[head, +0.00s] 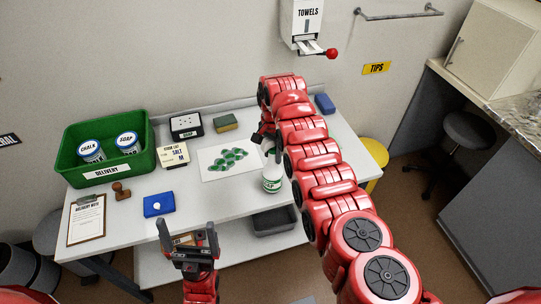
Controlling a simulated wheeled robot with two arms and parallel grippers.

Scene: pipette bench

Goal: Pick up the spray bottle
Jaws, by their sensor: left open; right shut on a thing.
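The spray bottle (272,178) is white with a green label and is upright at the front part of the white table (225,200). My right arm reaches over the table from the right, and its gripper (266,140) is at the bottle's top, shut on it. The arm hides part of the bottle's head and right side. I cannot tell whether the bottle's base touches the table. My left gripper (188,240) is open and empty, in front of the table's front edge.
A green delivery crate (108,172) with two jars stands at the left. A blue box (158,205), clipboard (87,220), stamp (121,190), yellow salt box (173,153), sponge (225,122) and sheet with green shapes (212,174) lie around. A yellow bin (376,152) stands right.

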